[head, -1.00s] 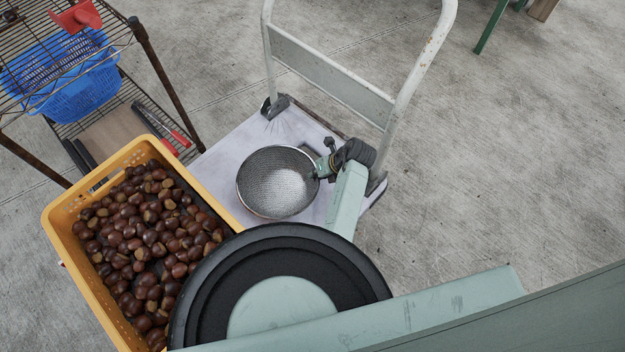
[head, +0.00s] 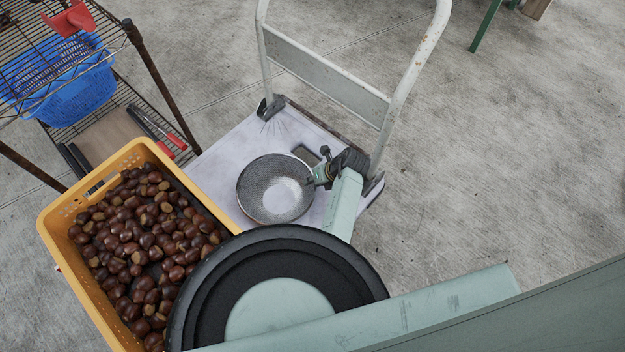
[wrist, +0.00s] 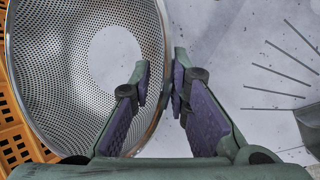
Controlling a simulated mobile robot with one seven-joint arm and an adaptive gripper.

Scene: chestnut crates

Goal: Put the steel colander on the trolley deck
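The steel colander (head: 252,186) is a round perforated bowl, open side up, over the pale trolley deck (head: 228,148). I cannot tell whether its base touches the deck. My gripper (head: 312,183) is at the colander's right rim. In the wrist view the colander (wrist: 75,60) fills the left side, and its rim passes between the fingers of my gripper (wrist: 162,88). One finger is inside the bowl, the other outside, and they are closed in on the wall. The pale deck (wrist: 220,50) shows beyond the rim.
A yellow crate (head: 88,290) full of chestnuts (head: 140,240) stands close at the colander's left. The trolley's push handle (head: 330,78) rises behind the deck. A wire shelf (head: 150,75) with a blue basket (head: 75,95) is at the far left. Concrete floor at right is clear.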

